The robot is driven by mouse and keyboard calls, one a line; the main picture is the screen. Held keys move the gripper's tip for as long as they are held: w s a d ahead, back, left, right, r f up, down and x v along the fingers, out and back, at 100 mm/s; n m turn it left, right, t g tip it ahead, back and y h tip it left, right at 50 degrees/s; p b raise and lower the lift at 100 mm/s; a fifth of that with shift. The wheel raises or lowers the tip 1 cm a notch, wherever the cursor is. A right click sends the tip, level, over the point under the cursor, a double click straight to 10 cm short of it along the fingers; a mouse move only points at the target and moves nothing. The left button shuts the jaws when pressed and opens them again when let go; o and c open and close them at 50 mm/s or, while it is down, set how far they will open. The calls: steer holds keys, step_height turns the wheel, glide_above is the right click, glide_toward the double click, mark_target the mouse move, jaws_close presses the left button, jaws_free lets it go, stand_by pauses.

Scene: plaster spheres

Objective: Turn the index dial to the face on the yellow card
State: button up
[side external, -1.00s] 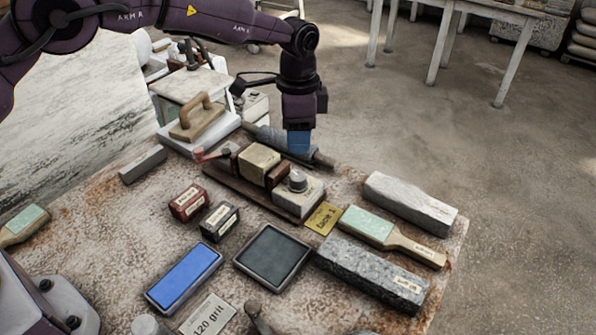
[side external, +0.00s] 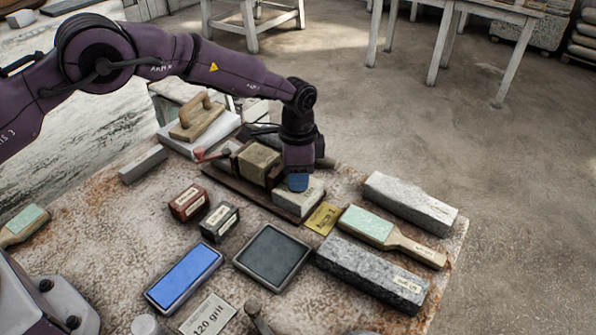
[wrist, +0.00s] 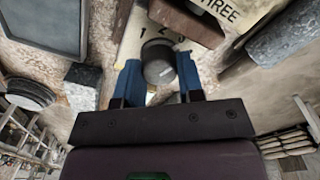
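The index dial (wrist: 158,65) is a grey round knob on a pale block (side external: 300,202), with the numerals 1, 2 and 3 beside it. My gripper (wrist: 159,80) points down over the dial. Its two blue fingers are open, one on each side of the knob, with a small gap visible at each side. In the side view my gripper (side external: 298,184) hides the knob. The yellow card (side external: 323,218) lies beside the block; its small writing seems to read "face 1". A plaster block (side external: 259,163) sits clamped behind the dial; the wrist view shows THREE (wrist: 220,8) on it.
A pale stone bar (side external: 410,203), a green-faced paddle (side external: 367,226) and a speckled granite bar (side external: 370,272) lie to the right. A dark slate (side external: 272,257), a blue stone (side external: 184,278) and two small labelled blocks (side external: 188,203) (side external: 219,222) lie in front.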

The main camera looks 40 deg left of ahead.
steer(key=shift+c, duration=1)
steer(key=shift+n, duration=0.3)
steer(key=n, duration=1.1)
steer(key=shift+n, duration=2.1)
